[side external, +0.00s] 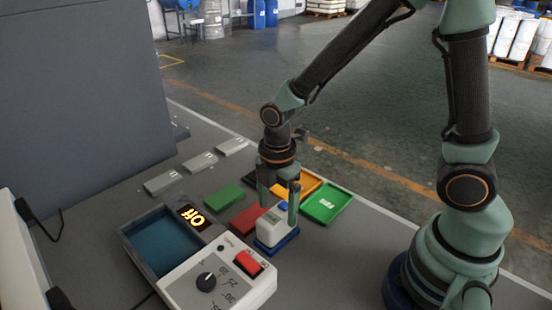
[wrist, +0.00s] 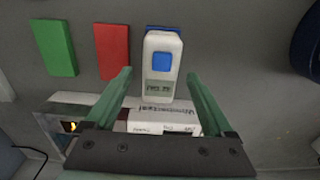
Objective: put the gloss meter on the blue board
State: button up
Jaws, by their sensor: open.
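The gloss meter (side external: 270,229) is a small white device with a blue button and a little display. It stands on the blue board (side external: 287,243), of which only the edges show around its foot. In the wrist view the gloss meter (wrist: 161,80) is at the upper middle and a strip of the blue board (wrist: 164,28) shows beyond it. My gripper (side external: 279,207) is open. Its fingers are on either side of the gloss meter's upper part, apart from each other. In the wrist view my gripper (wrist: 158,73) has a gap between each finger and the white body.
A red board (side external: 246,220) and a green board (side external: 225,196) lie to the left. A white control box (side external: 225,275) with a red switch and a dial is in front, beside a blue-lined basin (side external: 165,245). A green tray (side external: 325,204) lies behind; grey blocks (side external: 197,162) lie back left.

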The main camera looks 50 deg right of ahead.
aim_at(278, 213)
notch_tip(278, 213, up, 7)
jog(key=shift+r, duration=0.2)
jog(key=s+d+r+m+t, duration=0.2)
jog(key=d+r+m, duration=0.2)
jog(key=m, duration=0.5)
jog(key=s+d+r+m+t, duration=0.1)
jog(key=d+r+m+t, duration=0.2)
jog(key=r+m, duration=0.3)
jog(key=d+m, duration=0.1)
jog(key=m, duration=0.2)
jog(key=shift+s+t, duration=0.3)
jog(key=shift+s, duration=0.05)
